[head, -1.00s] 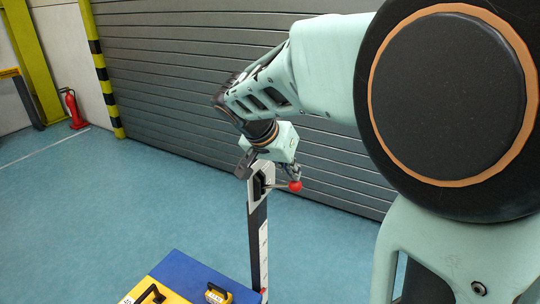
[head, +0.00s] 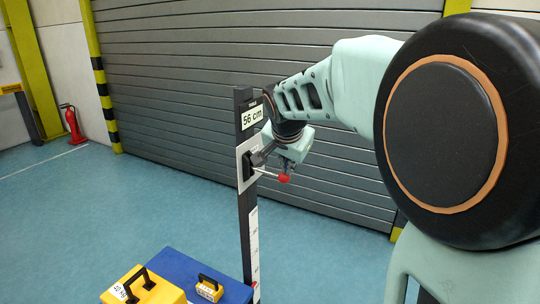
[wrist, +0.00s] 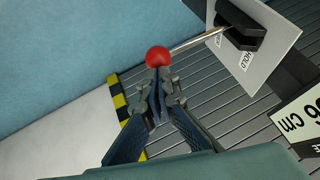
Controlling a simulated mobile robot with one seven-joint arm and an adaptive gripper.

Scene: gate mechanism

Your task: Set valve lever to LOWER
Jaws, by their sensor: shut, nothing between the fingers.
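The valve lever is a thin metal rod with a red ball knob (head: 284,178) at its end. In the head view the rod runs right and slightly down from a black hub on a pale plate (head: 240,160) on the dark post. In the wrist view the red ball (wrist: 158,56) is just beyond my fingertips, and the rod runs to the black hub (wrist: 242,26). A HOLD label (wrist: 246,55) shows on the plate; no LOWER label is readable. My gripper (wrist: 159,82) is shut and empty, right at the ball; whether it touches I cannot tell.
The post (head: 246,225) carries a 56 cm sign (head: 252,117). A grey shutter (head: 210,70) is behind.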

